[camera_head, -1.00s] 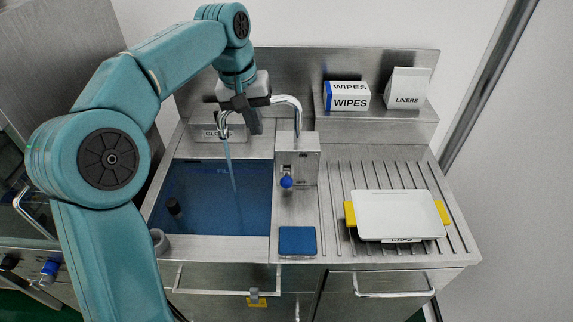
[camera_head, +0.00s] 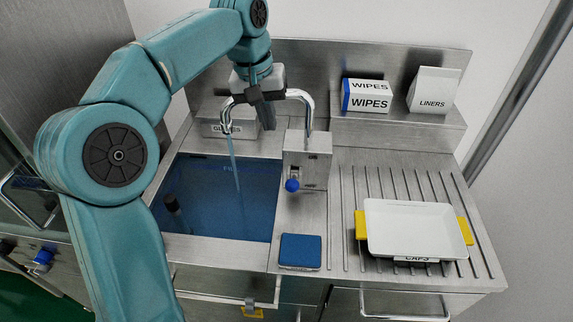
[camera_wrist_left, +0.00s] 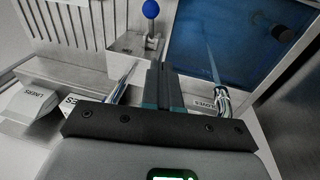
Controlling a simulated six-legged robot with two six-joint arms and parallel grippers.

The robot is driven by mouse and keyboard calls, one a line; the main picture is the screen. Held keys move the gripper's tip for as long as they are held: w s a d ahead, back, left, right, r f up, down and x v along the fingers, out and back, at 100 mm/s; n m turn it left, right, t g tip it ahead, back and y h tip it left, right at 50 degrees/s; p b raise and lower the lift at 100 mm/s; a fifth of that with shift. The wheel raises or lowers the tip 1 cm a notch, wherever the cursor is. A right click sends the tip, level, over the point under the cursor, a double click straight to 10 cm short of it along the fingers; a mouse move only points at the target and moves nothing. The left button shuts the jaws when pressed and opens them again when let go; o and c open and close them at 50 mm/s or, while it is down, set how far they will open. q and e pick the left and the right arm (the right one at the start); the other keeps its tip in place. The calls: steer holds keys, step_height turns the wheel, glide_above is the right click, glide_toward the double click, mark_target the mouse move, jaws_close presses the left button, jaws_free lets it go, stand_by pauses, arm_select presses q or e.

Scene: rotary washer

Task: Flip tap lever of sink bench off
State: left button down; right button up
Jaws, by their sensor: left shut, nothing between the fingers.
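The tap's lever has a blue knob (camera_head: 292,185) on the front of a steel tap block (camera_head: 312,150) at the sink's right side. The curved chrome spout (camera_head: 309,105) rises from the block, and a thin stream of water (camera_head: 234,165) falls into the basin (camera_head: 215,210). My left gripper (camera_head: 267,115) is shut and empty, near the spout's arch and behind the lever. In the left wrist view the shut fingers (camera_wrist_left: 165,85) point toward the block (camera_wrist_left: 135,50), with the blue knob (camera_wrist_left: 151,8) beyond them at the top edge. My right gripper is out of view.
A wipes box (camera_head: 367,97) and a liners box (camera_head: 433,90) stand on the back shelf. A gloves box (camera_head: 215,128) sits behind the basin. A white tray (camera_head: 415,230) lies on the ribbed drainboard; a blue pad (camera_head: 300,252) lies before the tap. A dark upright object (camera_head: 173,208) stands in the basin.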

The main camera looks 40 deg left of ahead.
arm_select(q)
glide_toward(293, 183)
steer(key=w+a+f, duration=0.2)
steer(key=a+f, duration=0.2)
steer(key=shift+s+d+f+b, duration=0.1)
steer(key=shift+d+f+b, duration=0.35)
steer(key=shift+d+f, duration=0.75)
steer(key=shift+f, duration=0.1)
